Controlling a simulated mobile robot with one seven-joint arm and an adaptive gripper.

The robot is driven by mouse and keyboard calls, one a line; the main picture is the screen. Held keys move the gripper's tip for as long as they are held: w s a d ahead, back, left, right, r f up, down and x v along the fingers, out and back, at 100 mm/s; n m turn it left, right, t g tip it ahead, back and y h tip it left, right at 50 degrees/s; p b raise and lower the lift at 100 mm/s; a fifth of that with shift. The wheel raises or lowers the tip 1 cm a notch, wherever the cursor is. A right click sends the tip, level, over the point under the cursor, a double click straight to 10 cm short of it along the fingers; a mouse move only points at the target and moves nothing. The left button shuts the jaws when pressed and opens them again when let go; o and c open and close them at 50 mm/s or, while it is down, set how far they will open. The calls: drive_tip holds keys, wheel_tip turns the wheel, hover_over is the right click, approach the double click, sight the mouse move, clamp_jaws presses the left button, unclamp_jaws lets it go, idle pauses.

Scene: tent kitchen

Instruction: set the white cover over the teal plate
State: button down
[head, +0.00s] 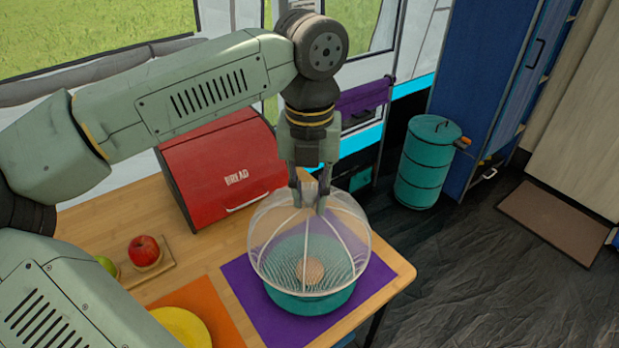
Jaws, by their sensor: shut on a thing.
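The white cover (345,224) is a see-through mesh dome with pale ribs. My gripper (310,205) points down and is shut on the top of the white cover. The teal plate (312,302) is on a purple mat (252,296) near the table's right end. The cover is over the teal plate in the head view, and its lower rim lies close to the plate's rim. I cannot tell whether the rim touches the plate or the mat. A round tan food item (311,271) shows through the mesh on the plate.
A red bread box (220,170) stands at the back of the wooden table (205,258). A red apple (144,250) on a small board, a green fruit (106,265) and a yellow plate (182,326) on an orange mat (212,303) are to the left. A teal bin (428,165) stands beyond the table.

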sight(310, 206)
drive_tip(key=shift+s+f+b, duration=0.15)
drive_tip(key=shift+f+b, duration=0.2)
drive_tip(key=shift+f, duration=0.2)
drive_tip(key=shift+f+b, duration=1)
drive_tip(key=shift+f, duration=0.85)
drive_tip(key=shift+f+b, duration=0.75)
drive_tip(key=shift+b, duration=0.1)
drive_tip(key=shift+f+b, duration=0.45)
drive_tip(key=shift+b, duration=0.1)
drive_tip(key=shift+f+b, duration=1)
drive_tip(key=shift+b, duration=0.05)
drive_tip(key=shift+f+b, duration=0.35)
drive_tip(key=shift+b, duration=0.05)
drive_tip(key=shift+f, duration=0.2)
